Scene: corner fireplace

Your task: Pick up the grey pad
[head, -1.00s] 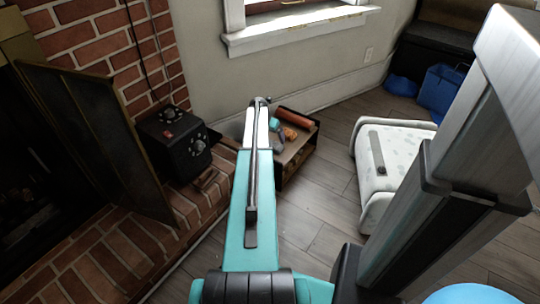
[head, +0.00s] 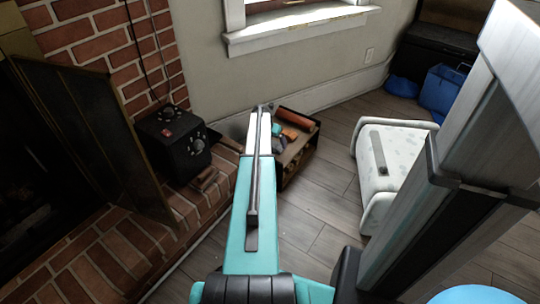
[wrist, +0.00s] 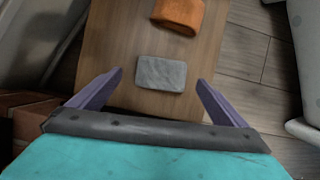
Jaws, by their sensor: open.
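The grey pad (wrist: 161,74) is a small flat rectangular block. It lies on a wooden surface (wrist: 115,45) in the wrist view. My gripper (wrist: 159,84) is open, with its two purple fingers apart on the left and right, nearer the camera than most of the pad. The pad sits in line with the gap between the fingers, and nothing is held. In the head view my arm reaches to the small wooden stand (head: 297,160), and I cannot make out the pad or the fingers clearly there.
An orange item (wrist: 178,15) lies just beyond the pad. A red-orange roll (head: 296,118) lies at the stand's back edge. A black box with knobs (head: 178,143) sits on the brick hearth (head: 110,240) at left. A white padded seat (head: 395,155) stands at right, with bare floor between.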

